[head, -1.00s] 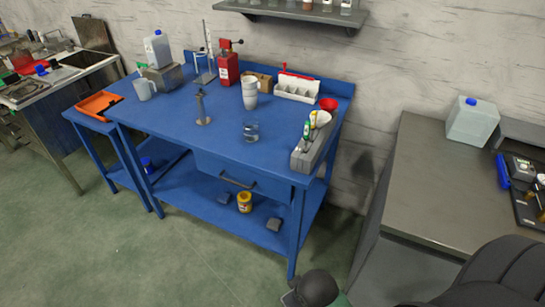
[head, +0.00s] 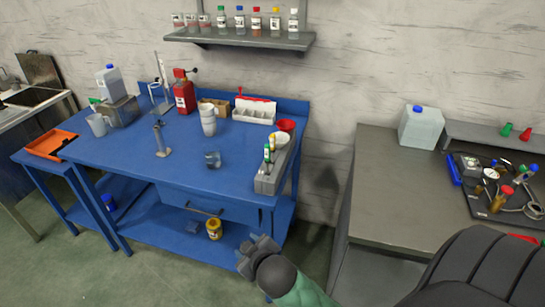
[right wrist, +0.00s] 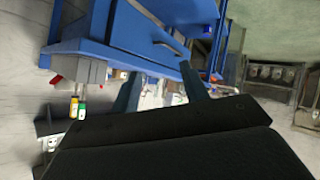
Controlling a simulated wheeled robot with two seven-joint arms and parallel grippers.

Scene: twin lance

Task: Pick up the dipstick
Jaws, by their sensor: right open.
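I cannot make out for certain which thing is the dipstick. Candidates on the blue workbench (head: 120,160) are a thin upright rod on a stand (head: 160,80) at the back and a small grey metal post on a round foot (head: 161,141) near the middle. My right gripper (head: 246,256) is in front of the bench, below its top, near the right front leg. In the right wrist view my right gripper (right wrist: 160,92) has its fingers apart, with nothing visibly held between them. My left gripper is out of view.
A grey block with coloured-capped tubes (head: 270,175) stands at the bench's right edge. A grey counter (head: 385,190) is at right; a shelf of bottles (head: 240,40) hangs above.

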